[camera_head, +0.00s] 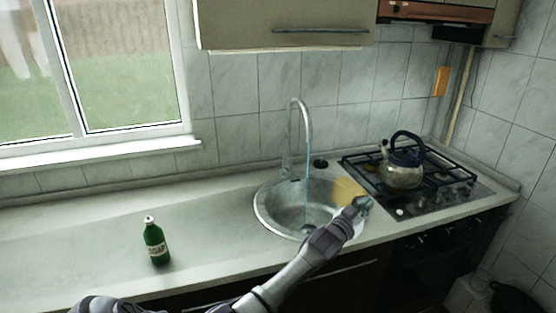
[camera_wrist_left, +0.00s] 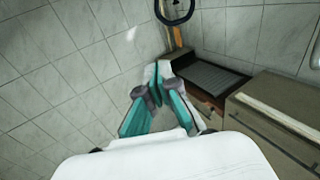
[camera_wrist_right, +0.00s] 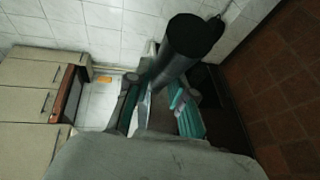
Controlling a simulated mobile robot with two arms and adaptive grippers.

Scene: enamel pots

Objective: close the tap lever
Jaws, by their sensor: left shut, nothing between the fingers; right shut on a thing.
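The chrome tap (camera_head: 304,112) arches over the round steel sink (camera_head: 262,205), and a thin stream of water (camera_head: 308,185) runs from its spout. Its lever is too small to make out clearly near the base. My left gripper (camera_head: 361,204) is at the right rim of the sink, apart from the tap, beside a yellow sponge (camera_head: 347,191). In the left wrist view its fingertips (camera_wrist_left: 158,72) are together with nothing between them. My right gripper (camera_wrist_right: 158,105) is shut on a dark cylinder (camera_wrist_right: 190,40), whose identity I cannot tell; this gripper is not seen in the head view.
A gas hob (camera_head: 440,185) with a kettle (camera_head: 402,168) is right of the sink. A green bottle (camera_head: 156,243) stands on the counter (camera_head: 90,235) at left. A small black round thing (camera_head: 320,163) sits behind the sink. The counter between bottle and sink is clear.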

